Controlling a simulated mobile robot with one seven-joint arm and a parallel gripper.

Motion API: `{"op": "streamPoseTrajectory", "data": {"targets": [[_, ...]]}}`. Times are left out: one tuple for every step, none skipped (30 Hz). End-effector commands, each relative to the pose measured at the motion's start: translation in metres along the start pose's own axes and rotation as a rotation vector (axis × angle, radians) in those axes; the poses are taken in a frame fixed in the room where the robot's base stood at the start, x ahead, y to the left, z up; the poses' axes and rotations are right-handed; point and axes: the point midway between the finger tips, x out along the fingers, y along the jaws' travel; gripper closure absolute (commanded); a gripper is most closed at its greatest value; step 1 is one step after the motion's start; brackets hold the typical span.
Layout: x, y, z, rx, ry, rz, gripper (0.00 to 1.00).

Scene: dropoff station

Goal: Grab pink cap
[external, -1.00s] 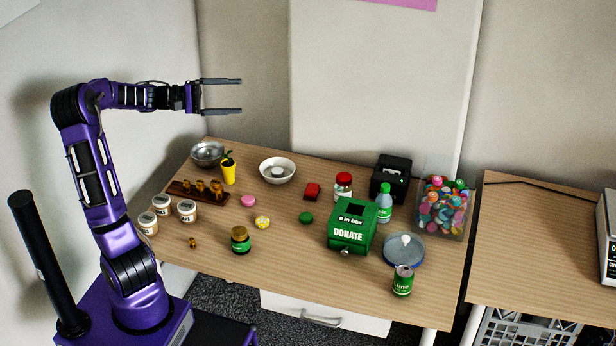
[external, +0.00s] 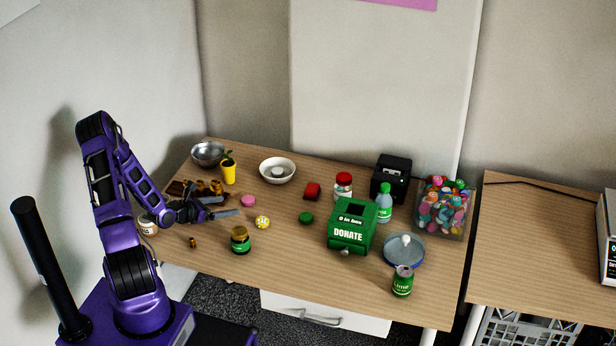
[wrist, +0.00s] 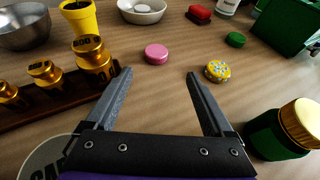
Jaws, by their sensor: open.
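The pink cap (external: 248,200) lies flat on the wooden table, right of the yellow pot. In the wrist view the pink cap (wrist: 156,53) lies a little beyond my open fingertips, between their lines and nearer the middle. My gripper (external: 231,207) is low over the left part of the table, open and empty, with its fingers pointing right toward the cap. In the wrist view my gripper (wrist: 160,76) shows bare table between its two fingers. The height of the fingers above the table is hard to tell.
A yellow patterned disc (wrist: 217,71) lies just beyond the right finger. A gold-lidded green jar (wrist: 290,130) stands close on the right. A wooden rack of gold weights (wrist: 60,100) is on the left. A yellow pot (wrist: 78,20) and white bowl (wrist: 141,10) stand behind the cap.

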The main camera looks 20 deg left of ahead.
Motion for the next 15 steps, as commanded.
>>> {"op": "streamPoseTrajectory", "data": {"targets": [[0.011, -0.001, -0.001, 0.0, -0.002, -0.001, 0.13], [0.016, -0.001, 0.0, 0.0, -0.002, -0.001, 0.13], [0.022, 0.0, 0.0, 0.001, -0.002, -0.002, 0.13], [0.026, 0.0, 0.0, 0.002, -0.002, -0.001, 0.13], [0.029, 0.0, 0.0, 0.002, -0.002, 0.0, 0.13], [0.032, 0.0, 0.0, 0.001, -0.002, 0.0, 0.13], [0.034, 0.0, 0.0, 0.001, -0.002, 0.0, 0.13], [0.035, 0.0, 0.001, 0.001, -0.002, 0.0, 0.13], [0.037, 0.001, 0.001, 0.001, -0.002, 0.001, 0.13], [0.039, 0.001, 0.001, 0.002, -0.002, 0.0, 0.13], [0.041, 0.001, 0.002, 0.002, -0.002, 0.0, 0.13], [0.045, 0.002, 0.003, 0.002, -0.003, 0.0, 0.13], [0.049, 0.003, 0.004, 0.002, -0.004, 0.0, 0.13], [0.054, 0.004, 0.005, 0.002, -0.004, 0.0, 0.13], [0.06, 0.005, 0.006, 0.002, -0.004, -0.001, 0.13]]}}
